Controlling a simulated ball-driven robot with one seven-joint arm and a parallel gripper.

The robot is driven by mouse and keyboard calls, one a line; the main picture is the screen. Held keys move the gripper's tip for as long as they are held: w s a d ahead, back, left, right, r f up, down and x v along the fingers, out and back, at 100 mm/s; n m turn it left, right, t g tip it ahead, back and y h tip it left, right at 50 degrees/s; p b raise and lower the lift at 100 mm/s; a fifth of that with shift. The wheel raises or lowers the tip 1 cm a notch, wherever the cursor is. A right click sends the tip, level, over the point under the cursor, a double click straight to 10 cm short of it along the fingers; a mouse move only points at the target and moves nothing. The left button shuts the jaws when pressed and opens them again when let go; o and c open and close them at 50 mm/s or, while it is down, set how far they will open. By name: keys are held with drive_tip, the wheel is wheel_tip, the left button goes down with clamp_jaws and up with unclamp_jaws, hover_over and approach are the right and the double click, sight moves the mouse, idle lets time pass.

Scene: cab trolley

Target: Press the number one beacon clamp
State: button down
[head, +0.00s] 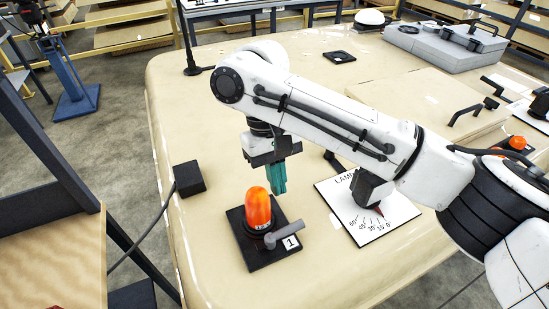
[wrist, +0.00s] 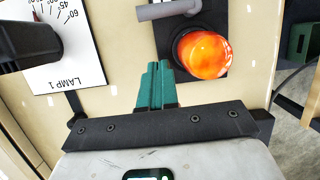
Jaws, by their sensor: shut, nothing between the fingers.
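The number one beacon (head: 257,208) is an orange dome on a black square base (head: 253,258), on the cream trolley top. A grey clamp lever (head: 284,235) sits at the base's front right, beside a white tag marked 1. In the wrist view the orange dome (wrist: 203,54) is at the upper right and the grey lever (wrist: 168,9) is at the top edge, partly cut off. My gripper (head: 279,190) has teal fingers, shut and empty, above the trolley just behind and right of the dome. The fingers (wrist: 156,68) point toward the beacon base in the wrist view and appear apart from it.
A white LAMP 1 angle plate (head: 368,225) with a black knob lies right of the beacon. A black block (head: 189,179) with a cable is at the left edge. A second orange beacon (head: 517,143) and a grey case (head: 446,45) are farther right. Cream surface in front is clear.

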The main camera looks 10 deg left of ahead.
sight(281, 235)
drive_tip(key=shift+x, duration=1.15)
drive_tip(key=shift+s+d+r+p, duration=0.1)
drive_tip(key=shift+s+d+p, duration=0.2)
drive_tip(key=shift+s+d, duration=0.45)
drive_tip(key=shift+s+d+f, duration=0.2)
drive_tip(key=shift+s+d, duration=0.15)
drive_tip(key=shift+s, duration=0.4)
drive_tip(key=shift+a+p, duration=0.1)
drive_tip(key=shift+p, duration=0.3)
drive_tip(key=shift+s+r, duration=0.1)
